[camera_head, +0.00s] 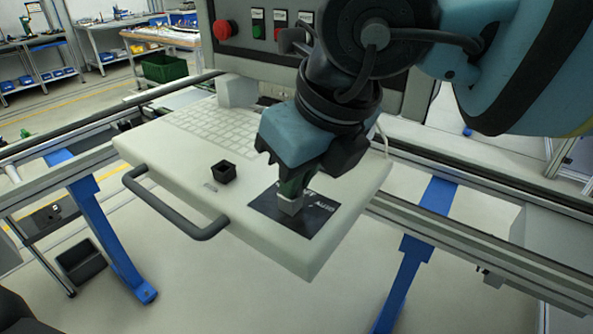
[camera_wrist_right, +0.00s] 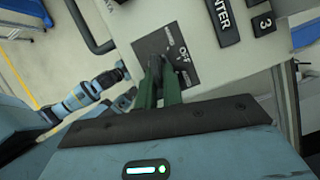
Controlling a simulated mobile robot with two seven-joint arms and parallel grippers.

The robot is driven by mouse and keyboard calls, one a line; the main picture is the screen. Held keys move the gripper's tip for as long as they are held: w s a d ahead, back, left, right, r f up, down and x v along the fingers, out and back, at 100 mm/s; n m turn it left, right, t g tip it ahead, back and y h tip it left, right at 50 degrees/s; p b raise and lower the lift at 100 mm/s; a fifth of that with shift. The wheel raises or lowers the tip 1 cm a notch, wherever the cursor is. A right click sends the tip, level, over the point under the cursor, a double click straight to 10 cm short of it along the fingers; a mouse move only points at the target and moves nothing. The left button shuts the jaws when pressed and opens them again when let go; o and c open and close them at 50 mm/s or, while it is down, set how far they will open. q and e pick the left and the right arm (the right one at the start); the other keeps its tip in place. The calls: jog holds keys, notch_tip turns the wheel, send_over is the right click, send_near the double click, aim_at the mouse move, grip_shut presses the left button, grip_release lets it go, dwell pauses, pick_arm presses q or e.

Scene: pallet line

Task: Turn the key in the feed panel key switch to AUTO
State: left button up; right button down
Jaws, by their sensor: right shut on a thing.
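The feed panel's key switch sits on a dark label plate (camera_head: 268,207) at the front right of the pale panel (camera_head: 160,150). A small grey block (camera_head: 289,206) shows on the plate, right under my right gripper (camera_head: 293,192). The right gripper points down and is shut on the key, which the fingers hide. In the right wrist view the green fingers (camera_wrist_right: 160,80) reach the dark plate (camera_wrist_right: 151,45), where OFF is readable beside them; the other words are too small to read. Which position the key points to cannot be told.
A keyboard (camera_head: 208,122) lies at the panel's back, and a small black square socket (camera_head: 223,171) stands left of the plate. A dark handle (camera_head: 178,215) juts from the front edge. Behind, a box carries a red button (camera_head: 222,29) and several switches.

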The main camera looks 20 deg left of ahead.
jog(key=shift+m, duration=0.4)
pick_arm(q)
jog(key=shift+w+r, duration=0.5)
jog(key=shift+r, duration=0.05)
pick_arm(e)
jog(key=m, duration=0.2)
jog(key=m+t+h, duration=0.1)
jog(key=m, duration=0.2)
jog(key=shift+s+a+m+t+h, duration=0.2)
jog(key=shift+a+m+t+h, duration=0.1)
jog(key=shift+t+h, duration=0.1)
jog(key=c, duration=1.5)
grip_release()
jog(key=shift+o, duration=0.5)
jog(key=o, duration=0.4)
jog(key=shift+o, duration=0.2)
jog(key=shift+r, duration=0.1)
notch_tip(320, 180, up, 7)
